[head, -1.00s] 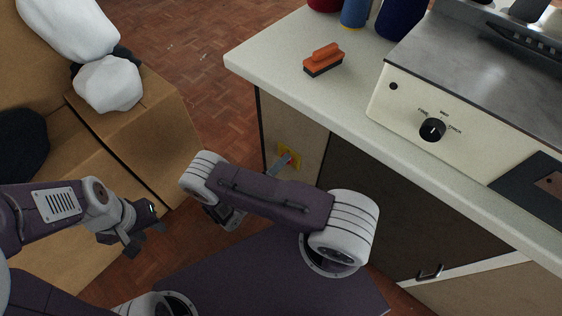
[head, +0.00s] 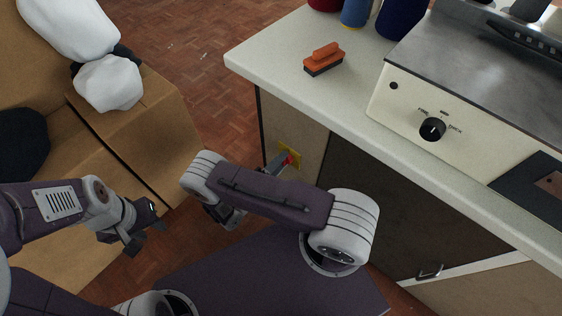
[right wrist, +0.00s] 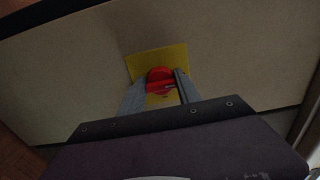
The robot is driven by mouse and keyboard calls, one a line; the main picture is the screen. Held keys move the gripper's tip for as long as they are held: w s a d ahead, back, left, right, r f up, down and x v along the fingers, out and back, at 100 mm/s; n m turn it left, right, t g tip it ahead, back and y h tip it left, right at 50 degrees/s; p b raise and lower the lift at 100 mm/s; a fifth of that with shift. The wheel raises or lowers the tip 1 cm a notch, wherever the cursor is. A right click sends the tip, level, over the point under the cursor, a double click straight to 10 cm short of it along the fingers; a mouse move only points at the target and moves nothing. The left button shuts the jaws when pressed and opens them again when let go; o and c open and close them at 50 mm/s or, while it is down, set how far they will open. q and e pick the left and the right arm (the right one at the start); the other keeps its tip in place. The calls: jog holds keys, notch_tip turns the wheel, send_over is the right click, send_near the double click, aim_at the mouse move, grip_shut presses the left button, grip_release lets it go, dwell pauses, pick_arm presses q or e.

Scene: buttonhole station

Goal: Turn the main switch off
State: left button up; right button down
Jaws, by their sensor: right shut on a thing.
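The main switch is a red knob (right wrist: 160,76) on a yellow plate (right wrist: 163,57) on the cabinet's side panel. In the head view the red knob (head: 291,159) is partly hidden by my right arm, with the yellow plate (head: 285,148) behind it. My right gripper (right wrist: 161,84) is shut on the red knob, one finger on each side of it. My left gripper (head: 148,236) hangs at the left, away from the switch, and its jaw opening is not clear.
The cabinet's worktop (head: 262,58) carries an orange brush (head: 324,57), several thread spools at the back and a machine with a black dial (head: 433,129). Tiled floor lies between.

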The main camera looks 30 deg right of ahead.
jog(key=c, duration=0.9)
grip_release()
jog(key=shift+a, duration=0.1)
jog(key=p+v, duration=0.1)
jog(key=v, duration=0.8)
jog(key=shift+p, duration=0.3)
jog(key=shift+r, duration=0.1)
